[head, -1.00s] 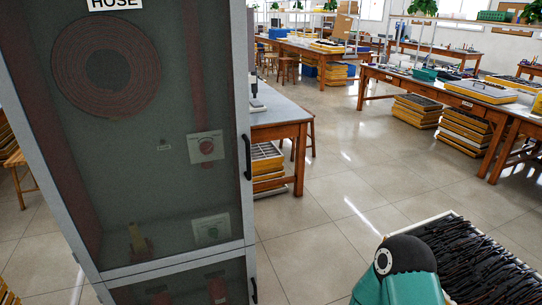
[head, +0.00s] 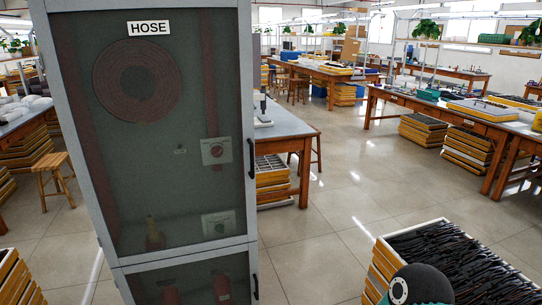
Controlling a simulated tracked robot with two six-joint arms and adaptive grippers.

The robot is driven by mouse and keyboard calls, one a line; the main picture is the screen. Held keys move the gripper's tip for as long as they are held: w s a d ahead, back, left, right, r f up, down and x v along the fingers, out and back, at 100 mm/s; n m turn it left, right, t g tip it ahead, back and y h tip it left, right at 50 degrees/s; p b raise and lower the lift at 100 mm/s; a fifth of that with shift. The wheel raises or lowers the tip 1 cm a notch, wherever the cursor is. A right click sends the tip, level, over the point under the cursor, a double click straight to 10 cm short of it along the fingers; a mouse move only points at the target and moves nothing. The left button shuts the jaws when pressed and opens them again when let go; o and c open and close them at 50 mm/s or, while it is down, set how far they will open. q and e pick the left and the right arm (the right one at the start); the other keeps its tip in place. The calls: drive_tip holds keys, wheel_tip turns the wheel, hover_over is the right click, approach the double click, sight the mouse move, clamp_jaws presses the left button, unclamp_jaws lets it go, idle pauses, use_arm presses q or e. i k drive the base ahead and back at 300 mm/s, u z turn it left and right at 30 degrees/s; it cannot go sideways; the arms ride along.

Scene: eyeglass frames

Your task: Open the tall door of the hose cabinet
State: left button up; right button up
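The hose cabinet (head: 120,254) stands at the left in the head view. Its tall door (head: 150,132) has a grey frame and a dark see-through pane with a HOSE sign at the top. The door looks shut. Its black handle (head: 251,158) is upright on the right edge. A coiled hose (head: 136,80) shows behind the pane. A lower door (head: 193,282) with its own dark handle (head: 256,286) is below, cut off by the frame's bottom edge. A teal and black part of my arm shows at the bottom right. Neither gripper is in view.
A crate (head: 385,250) full of dark eyeglass frames sits at the bottom right on stacked trays. A workbench (head: 287,126) stands close behind the cabinet's right side. Wooden stools (head: 52,172) and benches are at left. Tiled floor (head: 325,225) is clear right of the cabinet.

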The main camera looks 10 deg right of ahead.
sight(40, 10)
drive_tip(key=u, duration=0.15)
drive_tip(key=i, duration=0.9)
drive_tip(key=z, duration=0.05)
